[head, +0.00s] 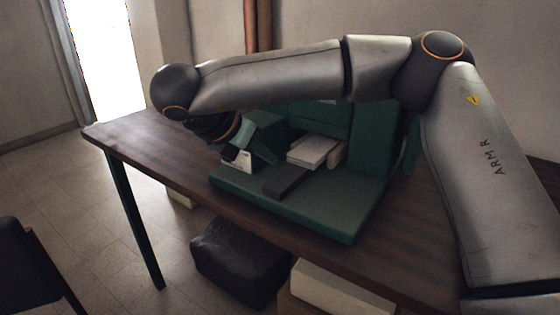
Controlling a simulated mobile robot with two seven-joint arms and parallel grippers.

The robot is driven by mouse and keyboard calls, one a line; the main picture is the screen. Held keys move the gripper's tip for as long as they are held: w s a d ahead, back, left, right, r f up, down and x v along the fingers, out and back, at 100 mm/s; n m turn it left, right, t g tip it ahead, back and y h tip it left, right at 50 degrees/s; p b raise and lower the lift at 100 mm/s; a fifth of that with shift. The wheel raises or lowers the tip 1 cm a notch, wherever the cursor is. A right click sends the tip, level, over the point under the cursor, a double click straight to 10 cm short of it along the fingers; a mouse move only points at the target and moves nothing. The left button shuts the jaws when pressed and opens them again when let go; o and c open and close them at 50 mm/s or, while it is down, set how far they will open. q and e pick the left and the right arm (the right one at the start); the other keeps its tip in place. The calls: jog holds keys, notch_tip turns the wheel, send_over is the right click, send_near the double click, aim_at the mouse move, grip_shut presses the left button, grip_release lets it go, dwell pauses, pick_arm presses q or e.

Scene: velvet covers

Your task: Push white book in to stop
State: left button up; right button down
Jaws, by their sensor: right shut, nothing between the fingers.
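The white book (314,150) lies flat on the green stand, its near end sticking out toward the front. A dark flat piece (288,181) lies just in front of and below it. My right arm reaches across from the right, over the stand. My right gripper (238,153) points down at the stand's left side, left of the white book and apart from it. It is shut and holds nothing. Its fingertips are small and partly unclear against a pale part there. The book's far end is hard to make out. My left gripper is not in view.
The green stand (335,205) has a base plate and upright panels on a brown wooden table (165,146). A green angled block (268,137) stands between my gripper and the book. A black padded block (240,262) and a pale box (340,292) are below the table's front edge.

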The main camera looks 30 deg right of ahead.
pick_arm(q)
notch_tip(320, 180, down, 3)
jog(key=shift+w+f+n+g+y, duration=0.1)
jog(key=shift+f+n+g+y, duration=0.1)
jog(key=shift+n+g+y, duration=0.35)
pick_arm(e)
jog(key=v, duration=0.5)
jog(key=shift+a+r, duration=0.25)
jog(key=shift+r, duration=0.05)
